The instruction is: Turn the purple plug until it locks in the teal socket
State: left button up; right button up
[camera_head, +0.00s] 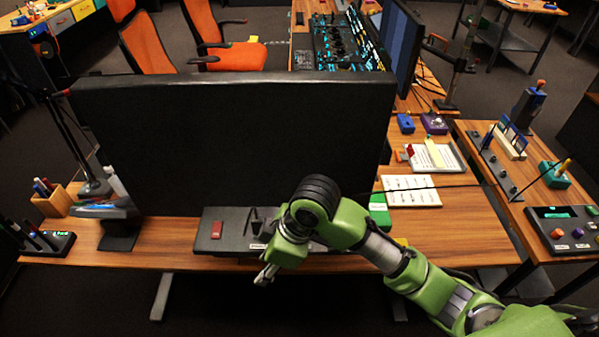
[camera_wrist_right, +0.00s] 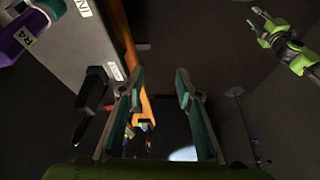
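My right gripper (camera_head: 266,274) is at the front edge of the desk, beside the grey panel. Its two fingers (camera_wrist_right: 158,100) are apart in the right wrist view, with nothing between them. A purple piece marked R4 (camera_wrist_right: 28,36), apparently the plug, is cut off at the upper left of that view, apart from the fingers. A small green patch (camera_wrist_right: 52,8) shows beside it at the top edge; I cannot tell if it is the teal socket. My arm hides part of the panel in the head view. A green arm (camera_wrist_right: 285,40), apparently my left, shows far off; its finger state is unclear.
The grey panel (camera_head: 207,244) has a red part and black levers. A large black monitor (camera_head: 235,140) stands behind it. A green box (camera_head: 379,211) and papers (camera_head: 411,190) lie to the right. A pen holder (camera_head: 52,203) stands left. The desk's right front is mostly clear.

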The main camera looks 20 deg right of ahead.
jog(key=w+d+r+n+g+h, duration=0.1)
jog(key=w+d+r, duration=0.25)
jog(key=r, duration=0.25)
jog(key=w+d+r+n+h, duration=0.2)
jog(key=d+r, duration=0.2)
jog(key=r, duration=0.1)
jog(key=w+d+r+n+g+h, duration=0.1)
jog(key=w+d+r, duration=0.25)
jog(key=r, duration=0.25)
jog(key=f+p, duration=0.1)
jog(key=f, duration=0.3)
jog(key=f+p, duration=0.1)
jog(key=f, duration=0.4)
jog(key=s+f+p, duration=0.1)
jog(key=f, duration=0.4)
jog(key=shift+f, duration=0.1)
jog(key=shift+c, duration=0.4)
grip_shut()
